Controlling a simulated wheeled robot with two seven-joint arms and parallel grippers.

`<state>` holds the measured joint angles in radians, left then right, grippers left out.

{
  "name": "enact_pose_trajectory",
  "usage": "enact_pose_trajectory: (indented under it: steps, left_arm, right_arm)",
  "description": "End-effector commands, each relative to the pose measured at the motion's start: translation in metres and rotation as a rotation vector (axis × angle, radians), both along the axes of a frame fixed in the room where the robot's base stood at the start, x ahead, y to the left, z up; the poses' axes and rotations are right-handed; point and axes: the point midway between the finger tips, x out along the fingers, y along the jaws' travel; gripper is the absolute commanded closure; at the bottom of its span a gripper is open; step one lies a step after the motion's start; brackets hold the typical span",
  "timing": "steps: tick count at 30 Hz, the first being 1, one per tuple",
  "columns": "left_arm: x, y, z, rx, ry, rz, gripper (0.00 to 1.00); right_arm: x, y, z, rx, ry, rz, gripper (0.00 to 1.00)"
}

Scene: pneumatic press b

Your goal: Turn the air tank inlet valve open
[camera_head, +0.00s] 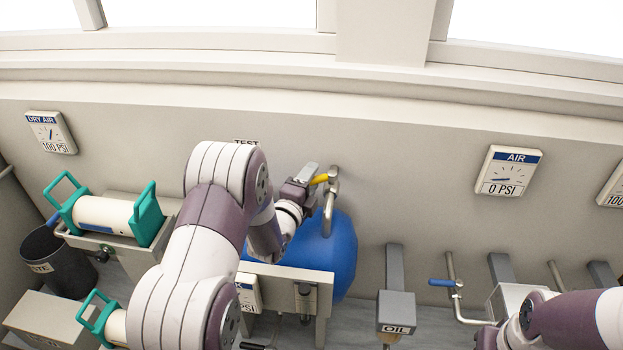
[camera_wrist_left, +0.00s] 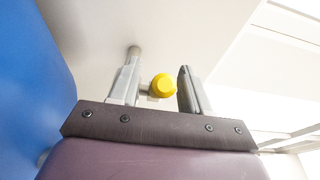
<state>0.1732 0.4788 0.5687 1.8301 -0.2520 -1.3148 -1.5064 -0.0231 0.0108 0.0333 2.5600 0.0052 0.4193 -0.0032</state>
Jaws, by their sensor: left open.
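The yellow valve handle (camera_head: 320,179) sits on a grey pipe (camera_head: 329,205) above the blue air tank (camera_head: 340,250), near the back wall. In the left wrist view the handle shows as a round yellow end (camera_wrist_left: 163,86). My left gripper (camera_head: 307,174) is at the handle, its fingers pointing up toward the wall. In the wrist view the left gripper (camera_wrist_left: 157,88) is open, with the yellow end seen between its two fingers, closer to the left one. I cannot tell if a finger touches it. My forearm hides part of the tank.
The AIR gauge (camera_head: 509,172) on the wall reads 0 PSI; the DRY AIR gauge (camera_head: 50,132) is at left. A blue-handled valve (camera_head: 442,283) and the OIL post (camera_head: 396,310) stand right of the tank. A teal-ended cylinder (camera_head: 105,214) is at left. The wall between tank and AIR gauge is clear.

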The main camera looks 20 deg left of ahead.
Motion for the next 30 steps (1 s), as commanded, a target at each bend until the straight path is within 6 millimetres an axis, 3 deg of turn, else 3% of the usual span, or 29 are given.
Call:
enact_pose_trajectory:
  steps: [4, 11, 15, 22, 30]
  left_arm:
    - [0.011, -0.0007, 0.0, -0.001, 0.0, 0.0, 0.53]
    - [0.0119, -0.0007, 0.0001, -0.001, 0.0, 0.001, 0.53]
    - [0.0117, -0.0007, 0.0001, -0.001, 0.0, 0.001, 0.99]
    - [0.0108, -0.0033, -0.0005, 0.0, -0.002, 0.03, 1.0]
    - [0.0027, -0.0085, 0.0005, -0.001, -0.002, 0.233, 1.0]
  right_arm:
    - [0.0, 0.0, -0.0012, 0.0, 0.0, 0.0, 0.57]
    - [0.0, 0.0, -0.001, 0.0, 0.0, 0.0, 0.57]
    - [0.0, 0.0, -0.001, 0.0, 0.0, 0.0, 0.57]
    - [0.0, 0.0, -0.004, 0.0, 0.0, 0.0, 0.57]
    - [0.0, 0.0, -0.0093, 0.0, 0.0, 0.0, 0.57]
